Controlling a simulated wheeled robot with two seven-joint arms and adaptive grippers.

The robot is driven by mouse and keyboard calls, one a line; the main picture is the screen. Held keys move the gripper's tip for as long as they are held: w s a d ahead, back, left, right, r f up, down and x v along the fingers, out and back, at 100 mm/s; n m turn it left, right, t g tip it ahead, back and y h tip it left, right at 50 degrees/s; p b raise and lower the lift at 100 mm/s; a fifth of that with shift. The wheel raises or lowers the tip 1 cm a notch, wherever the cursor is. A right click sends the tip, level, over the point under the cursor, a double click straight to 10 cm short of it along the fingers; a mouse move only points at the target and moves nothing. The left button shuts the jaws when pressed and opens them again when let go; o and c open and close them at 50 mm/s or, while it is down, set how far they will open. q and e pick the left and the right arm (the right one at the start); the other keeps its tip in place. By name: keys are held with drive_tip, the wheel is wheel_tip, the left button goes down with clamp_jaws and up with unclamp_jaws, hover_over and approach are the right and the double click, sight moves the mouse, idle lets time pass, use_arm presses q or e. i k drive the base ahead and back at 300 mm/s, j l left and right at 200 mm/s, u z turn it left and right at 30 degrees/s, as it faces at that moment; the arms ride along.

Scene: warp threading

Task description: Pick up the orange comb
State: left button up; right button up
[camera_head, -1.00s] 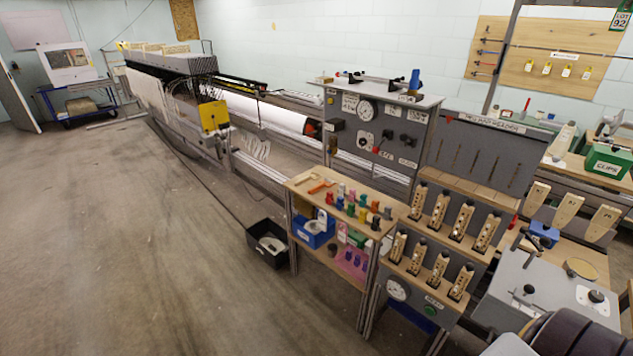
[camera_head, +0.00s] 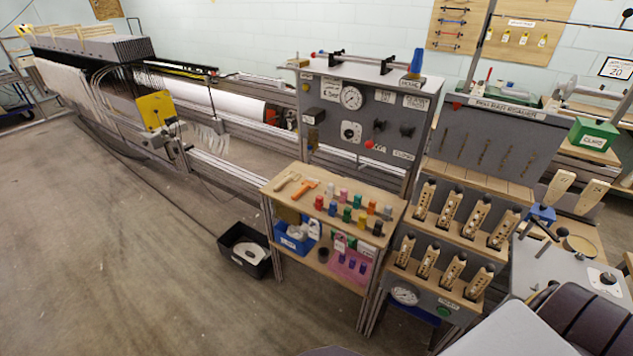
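A small orange tool (camera_head: 306,188), which looks like the orange comb, lies flat on the wooden top (camera_head: 268,187) of a small two-level stand. It lies near the stand's left end, just right of a similar tan tool (camera_head: 285,182). Its teeth are too small to make out. Neither of my grippers is in view.
Several coloured spools (camera_head: 347,214) stand right of the orange tool. A blue bin (camera_head: 293,240) sits on the lower shelf, and a black bin (camera_head: 246,250) stands on the floor. A grey control panel (camera_head: 365,110) rises behind. The floor at left is clear.

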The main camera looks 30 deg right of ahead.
sight(309, 182)
drive_tip(key=i+j+z, duration=0.85)
drive_tip(key=i, duration=0.15)
